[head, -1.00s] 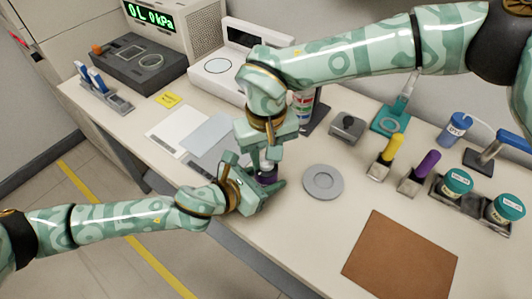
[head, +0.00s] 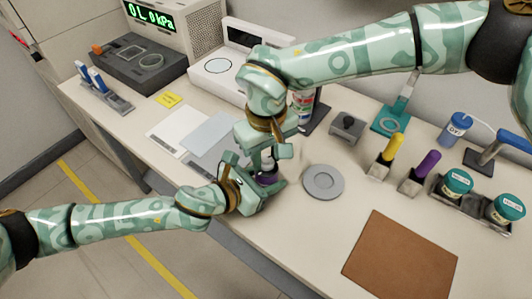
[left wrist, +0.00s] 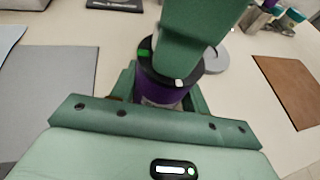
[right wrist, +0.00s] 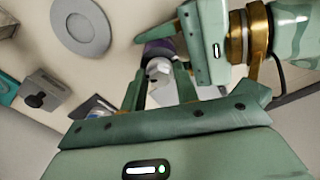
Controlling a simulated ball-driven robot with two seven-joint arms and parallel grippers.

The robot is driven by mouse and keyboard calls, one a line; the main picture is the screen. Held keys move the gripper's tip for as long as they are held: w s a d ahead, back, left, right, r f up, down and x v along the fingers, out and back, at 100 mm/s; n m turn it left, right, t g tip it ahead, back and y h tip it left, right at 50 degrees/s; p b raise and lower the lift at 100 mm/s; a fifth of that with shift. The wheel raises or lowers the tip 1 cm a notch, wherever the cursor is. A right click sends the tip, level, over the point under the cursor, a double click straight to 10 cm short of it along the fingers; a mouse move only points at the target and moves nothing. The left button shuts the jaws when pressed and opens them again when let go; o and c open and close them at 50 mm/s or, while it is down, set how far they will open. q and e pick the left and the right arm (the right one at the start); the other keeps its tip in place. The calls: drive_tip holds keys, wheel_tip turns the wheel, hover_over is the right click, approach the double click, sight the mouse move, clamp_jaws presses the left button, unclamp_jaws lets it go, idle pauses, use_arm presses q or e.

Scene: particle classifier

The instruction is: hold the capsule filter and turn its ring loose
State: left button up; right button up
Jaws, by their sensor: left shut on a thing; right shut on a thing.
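The capsule filter is a small purple body (left wrist: 160,92) with a dark ring (left wrist: 145,55) on top, which carries a green and a white mark. It stands near the front edge of the bench and shows as a purple bit in the head view (head: 266,179). My left gripper (head: 264,188) is shut on the purple body from the side. My right gripper (head: 266,160) points down from above and is shut at the capsule's top, on the ring as far as I can tell. In the right wrist view the capsule (right wrist: 158,50) is partly hidden by the fingers.
A round grey disc (head: 323,182) lies just right of the grippers. A brown mat (head: 400,262) lies at front right. Flat sheets (head: 208,132) lie to the left. Yellow (head: 392,150) and purple (head: 425,166) handled items and teal-lidded jars (head: 457,183) stand at right.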

sight(267, 157)
drive_tip(key=shift+d+f, duration=0.15)
drive_tip(key=shift+f, duration=0.05)
drive_tip(key=o, duration=1)
drive_tip(key=shift+r, duration=0.1)
wheel_tip(267, 157, up, 12)
use_arm(q)
drive_tip(key=o, duration=1.6)
drive_tip(key=shift+c, duration=0.2)
drive_tip(key=shift+a, duration=0.1)
